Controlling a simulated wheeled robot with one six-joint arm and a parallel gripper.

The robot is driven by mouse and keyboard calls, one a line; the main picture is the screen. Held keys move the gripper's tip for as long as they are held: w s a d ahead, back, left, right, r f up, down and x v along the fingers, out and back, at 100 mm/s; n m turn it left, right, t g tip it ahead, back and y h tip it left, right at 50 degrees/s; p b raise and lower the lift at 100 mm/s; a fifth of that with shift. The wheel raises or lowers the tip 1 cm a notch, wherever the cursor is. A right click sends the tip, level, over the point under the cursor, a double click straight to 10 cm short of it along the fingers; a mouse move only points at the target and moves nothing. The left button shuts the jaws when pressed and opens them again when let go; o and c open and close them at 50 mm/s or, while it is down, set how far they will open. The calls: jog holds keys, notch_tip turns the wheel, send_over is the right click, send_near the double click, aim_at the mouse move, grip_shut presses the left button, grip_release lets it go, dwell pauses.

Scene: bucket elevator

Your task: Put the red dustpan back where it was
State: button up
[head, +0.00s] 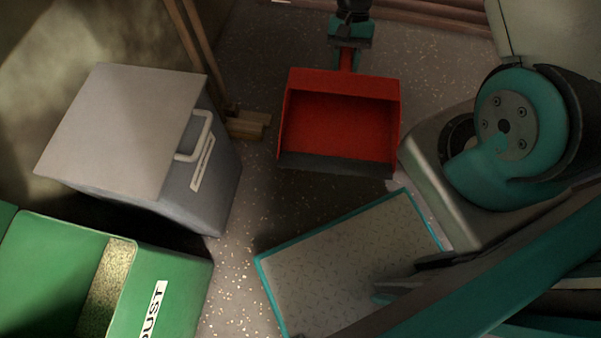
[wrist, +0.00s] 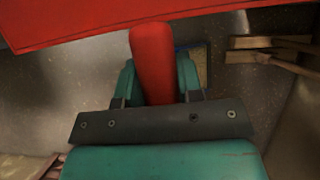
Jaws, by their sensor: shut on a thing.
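The red dustpan (head: 340,122) is in the upper middle of the head view, its open front facing the bottom of the picture. My gripper (head: 347,58) is shut on its red handle, above the pan in the picture. In the wrist view the handle (wrist: 152,62) stands between the two teal fingers of my gripper (wrist: 155,85), and part of the red pan (wrist: 110,18) fills the top. The pan looks empty. I cannot tell how high it is above the speckled floor.
A grey lidded bin (head: 125,130) stands at left, with a green bin (head: 165,285) labelled DUST below it. A teal-edged mat or tray (head: 335,265) lies at lower middle. Speckled floor (head: 238,275) shows between the green bin and mat.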

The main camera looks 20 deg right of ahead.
jog(key=s+f+m+t+b, duration=0.1)
jog(key=f+m+b, duration=0.2)
jog(key=f+b, duration=0.6)
jog(key=s+f+m+t+y+b, duration=0.1)
jog(key=f+m+b, duration=0.2)
jog(key=f+b, duration=0.6)
jog(key=s+f+m+t+y+b, duration=0.1)
jog(key=f+m+b, duration=0.2)
jog(key=f+b, duration=0.7)
jog(key=shift+d+f+m+t, duration=0.2)
jog(key=shift+f, duration=4.5)
jog(key=shift+d+f+m+t, duration=0.15)
jog(key=shift+f+m+t, duration=0.05)
jog(key=shift+f, duration=4.5)
jog(key=shift+r, duration=0.1)
jog(key=o, duration=0.7)
jog(key=shift+c, duration=0.2)
jog(key=o, duration=0.4)
